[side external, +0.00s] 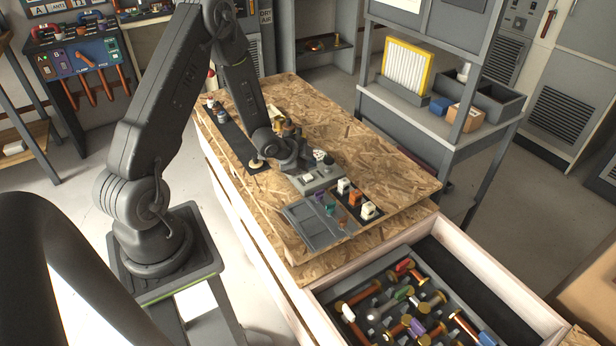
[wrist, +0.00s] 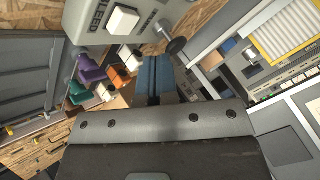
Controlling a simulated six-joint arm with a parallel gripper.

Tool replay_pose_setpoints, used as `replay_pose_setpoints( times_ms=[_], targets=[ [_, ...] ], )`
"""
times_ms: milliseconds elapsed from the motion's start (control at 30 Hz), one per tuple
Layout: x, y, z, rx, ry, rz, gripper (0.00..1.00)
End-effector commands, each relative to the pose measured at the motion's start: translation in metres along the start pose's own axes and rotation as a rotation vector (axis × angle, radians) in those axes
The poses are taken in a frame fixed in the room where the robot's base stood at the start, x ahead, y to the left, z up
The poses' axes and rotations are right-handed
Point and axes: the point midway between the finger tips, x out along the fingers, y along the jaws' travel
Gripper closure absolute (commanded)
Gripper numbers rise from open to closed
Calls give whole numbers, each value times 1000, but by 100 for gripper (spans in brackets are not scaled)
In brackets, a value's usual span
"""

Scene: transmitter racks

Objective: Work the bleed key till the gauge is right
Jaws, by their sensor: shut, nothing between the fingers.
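The bleed key looks to be the white square key (wrist: 123,20) on a grey box (wrist: 85,28) in the wrist view, beside lettering that reads in part "LEED". The fingertips show below the key and knob, apart from the key in the picture. In the side view the grey box (side external: 318,181) sits on the wooden bench beside my wrist. I cannot make out a gauge reading in either view.
White, orange and dark blocks (side external: 355,197) stand in a black strip near the grey box, next to a grey panelled tray (side external: 313,228). An open drawer (side external: 465,258) with several coloured-ended parts is at the front. The bench's right side (side external: 385,165) is clear.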

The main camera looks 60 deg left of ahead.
Motion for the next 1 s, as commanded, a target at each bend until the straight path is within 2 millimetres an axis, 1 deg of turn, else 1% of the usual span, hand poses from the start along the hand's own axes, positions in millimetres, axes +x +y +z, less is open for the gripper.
replay_pose_setpoints(
  times_ms=[100, 300, 767, 867, 967, 1000],
  targets=[
    [-9, -6, -7, 2, 1, -2, 100],
    [-20, -15, -15, 0, 1, -1, 100],
    [-25, -18, -19, -2, -5, -3, 100],
    [-36, -25, -31, -14, -26, -17, 100],
    [-58, -34, -54, -48, -66, -40, 100],
    [-70, -38, -64, -69, -86, -49, 100]
  ],
)
